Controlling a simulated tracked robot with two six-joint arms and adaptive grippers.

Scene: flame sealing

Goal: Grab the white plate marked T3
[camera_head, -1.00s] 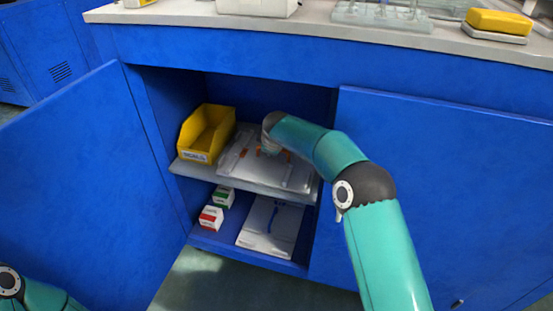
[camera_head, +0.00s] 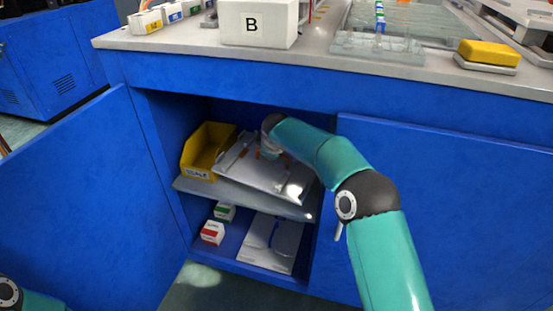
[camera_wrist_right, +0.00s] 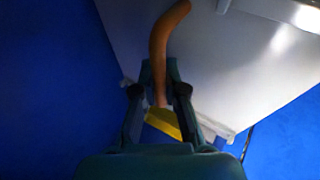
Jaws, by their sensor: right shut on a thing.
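The white plate (camera_head: 262,177) with an orange handle is inside the open cabinet, at the upper shelf, and looks slightly tilted. I cannot read a T3 mark on it. My right gripper (camera_head: 271,153) reaches in over the plate, mostly hidden behind its wrist. In the right wrist view its fingers (camera_wrist_right: 161,98) are closed around the curved orange handle (camera_wrist_right: 160,45), with the white plate surface (camera_wrist_right: 225,65) beyond. Only a link of my left arm shows at the lower left; its gripper is out of view.
A yellow bin (camera_head: 204,150) stands left of the plate on the shelf (camera_head: 240,198). Below are two small boxes (camera_head: 213,232) and another white plate (camera_head: 285,245). The open door (camera_head: 70,200) bounds the left; the closed front (camera_head: 450,210) bounds the right. The worktop (camera_head: 190,38) overhangs.

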